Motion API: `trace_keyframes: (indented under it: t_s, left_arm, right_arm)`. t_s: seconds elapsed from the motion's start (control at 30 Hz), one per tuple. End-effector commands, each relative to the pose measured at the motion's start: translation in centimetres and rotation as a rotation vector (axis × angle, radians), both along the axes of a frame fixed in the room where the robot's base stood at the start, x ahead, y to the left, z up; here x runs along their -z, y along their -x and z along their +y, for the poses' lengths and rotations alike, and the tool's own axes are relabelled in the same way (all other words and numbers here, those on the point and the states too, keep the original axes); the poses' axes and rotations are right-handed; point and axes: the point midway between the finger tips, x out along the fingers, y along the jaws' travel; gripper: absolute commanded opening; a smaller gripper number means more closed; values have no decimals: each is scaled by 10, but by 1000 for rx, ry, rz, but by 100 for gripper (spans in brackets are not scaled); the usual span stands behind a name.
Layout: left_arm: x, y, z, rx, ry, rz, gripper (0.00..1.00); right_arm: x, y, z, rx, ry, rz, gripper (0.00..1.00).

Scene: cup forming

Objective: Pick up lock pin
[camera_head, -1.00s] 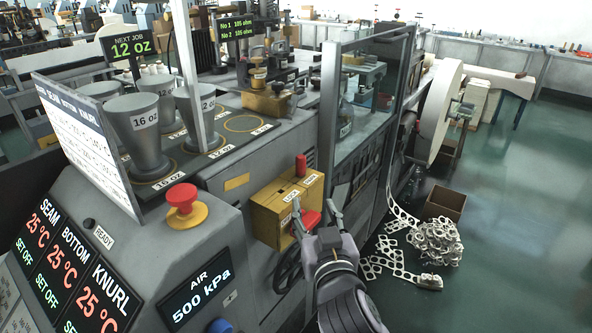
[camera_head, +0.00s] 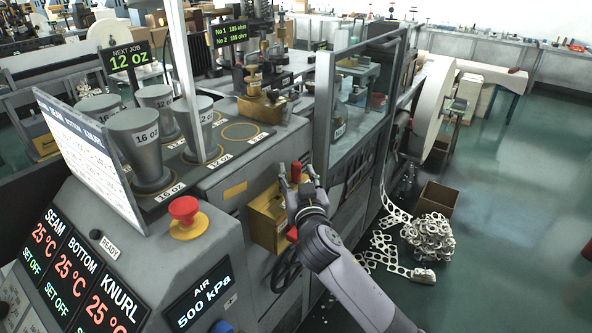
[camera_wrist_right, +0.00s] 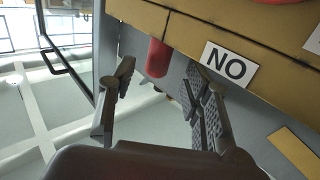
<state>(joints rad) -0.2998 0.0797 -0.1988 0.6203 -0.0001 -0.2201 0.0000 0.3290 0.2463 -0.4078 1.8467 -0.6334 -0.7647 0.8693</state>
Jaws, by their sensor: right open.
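The yellow box (camera_head: 266,219) sits on the front of the grey machine. An upright red cylinder, which looks like the lock pin (camera_head: 296,172), stands at its top edge. My right gripper (camera_head: 297,169) is open, with its fingertips on either side of the red pin in the head view. In the right wrist view the red pin (camera_wrist_right: 157,58) shows beyond and between the open fingers (camera_wrist_right: 157,80), and I see no contact. A second red part (camera_head: 292,234) is on the box's front, mostly behind my arm. My left gripper is not in view.
A glass guard (camera_head: 350,110) stands just right of the box. A handwheel (camera_head: 287,272) is below it. A red stop button (camera_head: 184,210) and grey cup forms (camera_head: 138,145) are to the left. A cardboard box (camera_head: 437,198) and scrap (camera_head: 432,238) lie on the floor.

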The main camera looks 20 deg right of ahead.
Motion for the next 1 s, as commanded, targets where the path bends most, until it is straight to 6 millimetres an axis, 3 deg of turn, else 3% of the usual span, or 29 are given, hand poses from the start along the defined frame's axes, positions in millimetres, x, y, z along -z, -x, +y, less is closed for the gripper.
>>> trace_keyframes:
  t_s: [0.03, 0.2, 0.53, 1.0]
  left_arm:
    - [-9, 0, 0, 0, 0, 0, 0]
    - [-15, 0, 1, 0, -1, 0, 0]
    - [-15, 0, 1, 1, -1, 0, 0]
    - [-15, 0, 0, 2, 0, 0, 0]
  right_arm:
    - [-4, -8, -4, 3, 5, 3, 45]
    - [-1, -29, -6, 1, 2, 0, 45]
    - [1, -34, -7, 0, 0, 0, 45]
    - [1, -34, -7, 0, 0, 1, 13]
